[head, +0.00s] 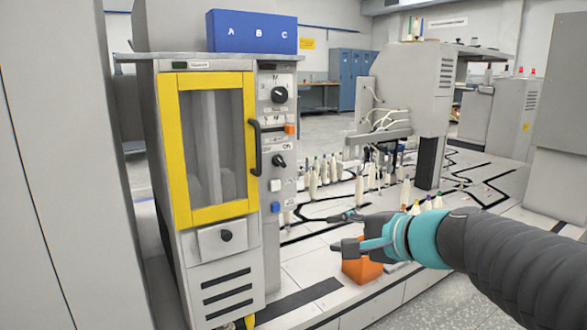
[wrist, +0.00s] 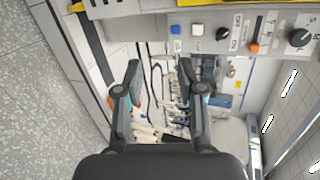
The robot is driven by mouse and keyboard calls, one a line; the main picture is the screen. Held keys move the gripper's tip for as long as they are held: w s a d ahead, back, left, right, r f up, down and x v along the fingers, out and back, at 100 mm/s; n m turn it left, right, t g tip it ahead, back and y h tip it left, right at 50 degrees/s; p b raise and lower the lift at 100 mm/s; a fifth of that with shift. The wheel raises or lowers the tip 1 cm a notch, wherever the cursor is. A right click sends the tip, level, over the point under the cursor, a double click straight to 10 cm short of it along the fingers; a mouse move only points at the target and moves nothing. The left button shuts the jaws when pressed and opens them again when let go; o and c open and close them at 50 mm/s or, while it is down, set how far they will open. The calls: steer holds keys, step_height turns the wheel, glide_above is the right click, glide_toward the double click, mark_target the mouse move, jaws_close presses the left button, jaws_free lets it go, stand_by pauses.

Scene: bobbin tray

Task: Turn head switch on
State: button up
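The grey machine's control panel (head: 283,145) stands right of a yellow-framed door. It carries an upper black knob (head: 279,95), an orange switch (head: 290,129), a lower black knob (head: 279,161), a white button (head: 275,185) and a blue button (head: 275,207). Their labels are too small to read, so I cannot tell which is the head switch. The wrist view shows the panel sideways along the top, with the orange switch (wrist: 254,47) between the knobs. My gripper (head: 343,231) is open and empty, right of the panel and apart from it; its two fingers (wrist: 160,70) are spread.
The yellow-framed door (head: 167,140) has a black handle (head: 255,147). An orange box (head: 361,268) sits below my gripper. Several bobbins (head: 315,183) stand on the light platform behind. A blue ABC box (head: 252,32) lies on top. Open floor (wrist: 45,130) shows at left.

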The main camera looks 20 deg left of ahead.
mark_target(282, 163)
steer(key=w+a+r+m+t+y, duration=0.1)
steer(key=w+a+m, duration=0.2)
steer(key=w+a, duration=0.3)
steer(key=w+a+r+m+t+p, duration=0.1)
steer(key=w+a+r+m, duration=0.1)
steer(key=w+a, duration=0.4)
steer(key=w+a+r+m+t+y, duration=0.1)
steer(key=w+a+m+t, duration=0.1)
steer(key=w+a+m, duration=0.2)
steer(key=shift+w+a+r+m+y, duration=0.15)
steer(key=shift+w+a, duration=0.35)
steer(key=shift+w, duration=0.45)
steer(key=shift+w+a+r+m+y, duration=0.1)
steer(key=shift+w+a, duration=0.45)
steer(key=shift+w, duration=0.45)
steer(key=shift+w+a+r+m+y, duration=0.15)
steer(key=shift+w+a, duration=0.35)
steer(key=shift+w, duration=0.45)
jaws_close()
